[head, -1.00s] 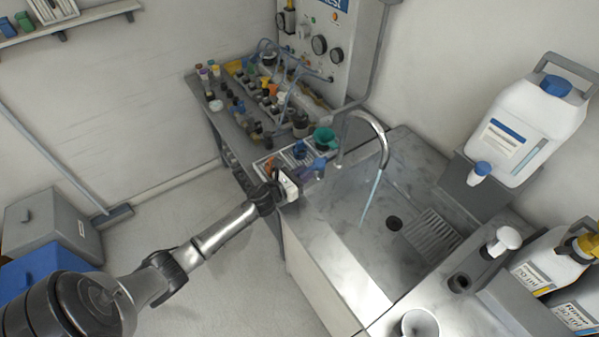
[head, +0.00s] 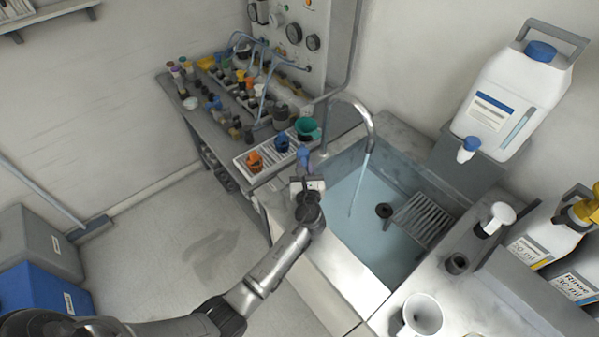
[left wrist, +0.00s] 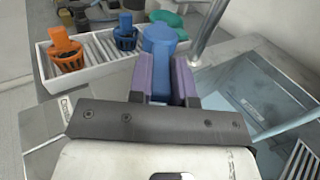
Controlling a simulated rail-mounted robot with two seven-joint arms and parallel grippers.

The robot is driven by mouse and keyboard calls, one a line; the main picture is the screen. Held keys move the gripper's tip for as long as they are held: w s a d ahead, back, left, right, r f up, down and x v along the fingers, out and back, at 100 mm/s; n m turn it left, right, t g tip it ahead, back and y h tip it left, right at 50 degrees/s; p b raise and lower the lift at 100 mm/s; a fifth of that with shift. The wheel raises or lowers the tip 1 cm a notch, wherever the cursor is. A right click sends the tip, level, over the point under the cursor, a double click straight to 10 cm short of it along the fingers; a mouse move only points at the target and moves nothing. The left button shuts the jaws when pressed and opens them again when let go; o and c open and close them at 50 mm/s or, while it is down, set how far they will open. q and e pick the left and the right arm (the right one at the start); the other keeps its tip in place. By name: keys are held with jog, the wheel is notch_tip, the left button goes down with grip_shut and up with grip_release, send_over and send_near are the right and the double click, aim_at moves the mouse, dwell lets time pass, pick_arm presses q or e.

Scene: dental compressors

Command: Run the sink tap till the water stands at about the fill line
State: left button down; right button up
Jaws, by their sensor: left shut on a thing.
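The sink (head: 335,165) holds bluish, clear water (head: 375,250), and its dark drain (head: 384,210) shows through. The curved metal tap (head: 352,104) runs a thin stream (head: 358,190) into it. My left gripper (head: 303,172) is at the sink's back left corner, by the foot of the tap. In the left wrist view its purple fingers (left wrist: 165,78) are shut on a blue tap handle (left wrist: 161,42). That view also shows a small label (left wrist: 254,106) on the sink's inner wall. I cannot make out the fill line clearly. My right gripper is not in view.
A white rack (head: 262,165) with orange and blue baskets stands left of the tap. A ribbed grate (head: 422,218) sits in the sink. A large white canister (head: 515,90) stands behind right, and a white cup (head: 422,314) on the front counter.

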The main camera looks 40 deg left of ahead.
pick_arm(q)
jog(key=n+g+y, duration=0.1)
jog(key=w+d+n+g+y+b, duration=0.1)
jog(key=shift+g, duration=0.3)
jog(key=shift+n+g+y, duration=0.3)
jog(key=shift+y, duration=0.1)
jog(key=c, duration=1)
grip_release()
jog(key=shift+c, duration=0.2)
